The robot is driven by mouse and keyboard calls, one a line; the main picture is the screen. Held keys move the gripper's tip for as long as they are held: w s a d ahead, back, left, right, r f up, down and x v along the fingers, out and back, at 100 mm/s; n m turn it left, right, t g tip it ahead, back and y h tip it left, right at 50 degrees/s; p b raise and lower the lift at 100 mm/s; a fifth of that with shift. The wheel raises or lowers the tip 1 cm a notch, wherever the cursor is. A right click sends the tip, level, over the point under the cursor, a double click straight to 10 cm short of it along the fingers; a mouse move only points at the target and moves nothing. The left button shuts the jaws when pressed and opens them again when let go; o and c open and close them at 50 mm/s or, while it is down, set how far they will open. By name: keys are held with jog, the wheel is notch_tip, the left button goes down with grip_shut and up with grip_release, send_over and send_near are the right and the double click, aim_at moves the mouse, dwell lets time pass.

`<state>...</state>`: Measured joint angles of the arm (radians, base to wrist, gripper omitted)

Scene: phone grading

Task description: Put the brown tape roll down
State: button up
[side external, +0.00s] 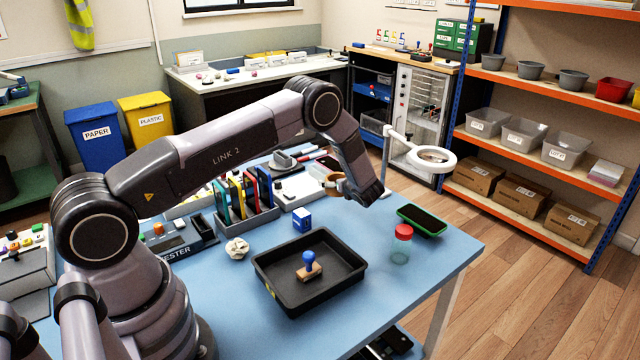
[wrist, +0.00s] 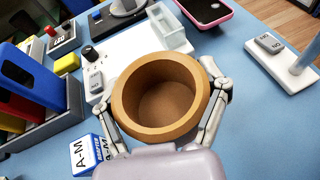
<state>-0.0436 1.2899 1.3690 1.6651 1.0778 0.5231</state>
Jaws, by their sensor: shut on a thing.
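The brown tape roll (wrist: 160,97) is between the two fingers of my gripper (wrist: 163,120) in the wrist view, with its round opening facing the camera. My gripper is shut on it, one finger on each side. In the side external view, the tape roll (side external: 332,181) shows at the end of my arm, above the blue table (side external: 365,292). I cannot tell exactly how high it is held. My fingers are mostly hidden there behind the wrist.
A black tray (side external: 268,283) holds a blue-handled stamp (side external: 309,265). A blue box (side external: 302,219), a red-lidded jar (side external: 402,245), a green phone (side external: 423,220) and a rack of phones (side external: 247,212) stand nearby. A magnifier lamp (side external: 432,157) rises at the back. Bare table lies around the jar.

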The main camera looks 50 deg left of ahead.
send_over(341, 205)
notch_tip(341, 205, down, 5)
jog(key=shift+a+r, duration=0.1)
jog(key=shift+r, duration=0.1)
jog(key=shift+w+f, duration=0.1)
jog(key=shift+f, duration=1.5)
jog(key=o, duration=1.1)
jog(key=shift+f, duration=0.1)
jog(key=shift+o, duration=0.2)
